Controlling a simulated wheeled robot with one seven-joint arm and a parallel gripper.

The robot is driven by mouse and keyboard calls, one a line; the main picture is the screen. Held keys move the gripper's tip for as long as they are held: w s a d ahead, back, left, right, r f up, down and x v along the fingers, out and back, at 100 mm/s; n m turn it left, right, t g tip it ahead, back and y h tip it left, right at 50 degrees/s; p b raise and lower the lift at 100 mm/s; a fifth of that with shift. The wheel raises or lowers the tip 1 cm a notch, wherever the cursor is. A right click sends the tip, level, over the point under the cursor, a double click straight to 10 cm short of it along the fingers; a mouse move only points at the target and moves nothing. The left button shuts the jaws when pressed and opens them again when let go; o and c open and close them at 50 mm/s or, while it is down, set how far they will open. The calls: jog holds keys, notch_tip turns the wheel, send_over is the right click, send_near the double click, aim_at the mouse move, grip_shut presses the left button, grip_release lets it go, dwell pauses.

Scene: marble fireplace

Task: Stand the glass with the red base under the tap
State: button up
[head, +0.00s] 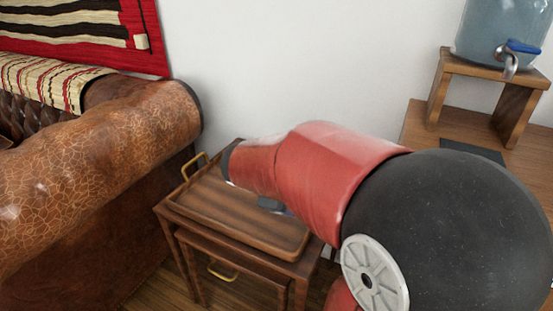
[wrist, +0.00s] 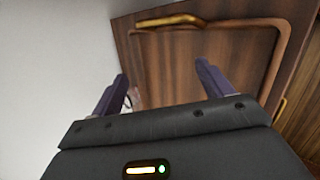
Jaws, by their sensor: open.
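My gripper (wrist: 162,70) is open, its two dark fingers apart above the wooden tray (wrist: 185,70). A small, pale, pinkish glassy shape (wrist: 133,98) shows beside the left finger in the wrist view, mostly hidden; it may be the glass with the red base, but I cannot tell for sure. In the head view my red arm covers most of the gripper and part of the tray (head: 215,200), and no glass shows there. The tap (head: 509,65), with a blue lever, is on a water jar (head: 490,28) at the upper right.
The jar stands on a wooden stand (head: 480,68) on a wooden top at the right. A dark flat mat (head: 472,151) lies in front of the stand. The tray, with brass handles, rests on nested side tables (head: 190,237). A leather sofa (head: 90,180) is close at the left.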

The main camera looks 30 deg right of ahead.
jog(key=w+d+f+n+t+h, duration=0.1)
jog(key=w+d+n+t+h, duration=0.1)
jog(key=w+n, duration=0.3)
jog(key=w+d+n+t+h, duration=0.2)
jog(key=w+n, duration=0.4)
jog(key=w, duration=0.3)
jog(key=w+d+f+n+t+h, duration=0.1)
jog(key=w+d+n+t+h, duration=0.1)
jog(key=w+n, duration=0.4)
jog(key=shift+w+d+f+t+h+b, duration=0.3)
jog(key=shift+w+d+t+h+b, duration=0.1)
jog(key=shift+w+d+h, duration=0.25)
jog(key=shift+w+d, duration=0.2)
jog(key=x, duration=0.4)
jog(key=f+x, duration=0.1)
jog(key=x, duration=0.2)
jog(key=shift+s+d+f, duration=0.1)
jog(key=shift+s, duration=0.1)
jog(key=c, duration=1.6)
